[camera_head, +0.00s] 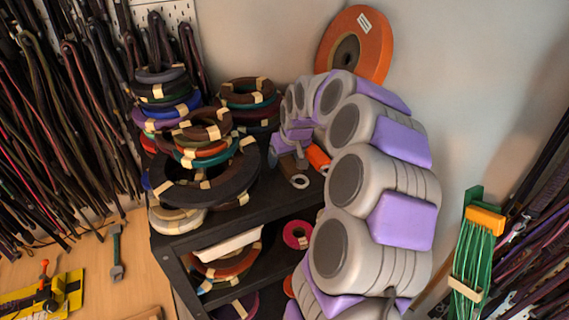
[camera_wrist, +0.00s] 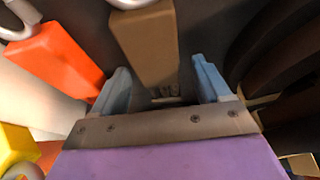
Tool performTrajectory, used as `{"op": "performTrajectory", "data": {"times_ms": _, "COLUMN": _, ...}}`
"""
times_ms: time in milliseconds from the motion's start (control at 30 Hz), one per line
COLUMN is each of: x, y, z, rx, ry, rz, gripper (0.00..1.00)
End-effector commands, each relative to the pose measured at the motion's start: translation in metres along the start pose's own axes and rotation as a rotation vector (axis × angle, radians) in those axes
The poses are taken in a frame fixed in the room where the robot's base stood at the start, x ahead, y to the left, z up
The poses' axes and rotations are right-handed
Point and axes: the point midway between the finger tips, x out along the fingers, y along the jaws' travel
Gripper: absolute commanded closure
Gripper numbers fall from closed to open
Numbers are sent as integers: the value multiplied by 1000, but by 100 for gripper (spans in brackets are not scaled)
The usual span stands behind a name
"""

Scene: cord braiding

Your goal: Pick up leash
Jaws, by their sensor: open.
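My gripper (camera_wrist: 162,76) is open, with its two blue-grey fingers on either side of a brown block (camera_wrist: 147,45). The block has a pale ring (camera_wrist: 128,4) at its far end; I cannot tell whether the fingers touch it. An orange block (camera_wrist: 58,58) with a ring lies left of the fingers, and a yellow block (camera_wrist: 14,146) is at the lower left. I cannot tell for sure which is the leash. In the head view my gripper (camera_head: 287,160) is over the dark shelf top, and the orange block (camera_head: 318,157) shows beside it.
A dark shelf (camera_head: 235,215) holds stacked coils of cord (camera_head: 205,185) left of my gripper. An orange disc (camera_head: 356,42) stands against the wall behind. Dark cords (camera_head: 75,130) hang at left. A bundle of green cords (camera_head: 472,255) hangs at right. A wooden bench (camera_head: 130,285) is lower left.

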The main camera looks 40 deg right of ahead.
Motion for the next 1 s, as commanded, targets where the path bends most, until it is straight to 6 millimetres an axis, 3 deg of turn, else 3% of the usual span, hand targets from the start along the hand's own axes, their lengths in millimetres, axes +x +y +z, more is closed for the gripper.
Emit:
{"op": "performTrajectory", "data": {"times_ms": 100, "x": -1, "y": 0, "z": 0, "rx": 0, "ry": 1, "rz": 1, "gripper": 25}}
{"op": "performTrajectory", "data": {"times_ms": 767, "x": -1, "y": 0, "z": 0, "rx": 0, "ry": 1, "rz": 2, "gripper": 88}}
{"op": "performTrajectory", "data": {"times_ms": 1000, "x": -1, "y": 0, "z": -1, "rx": 0, "ry": 1, "rz": 2, "gripper": 90}}
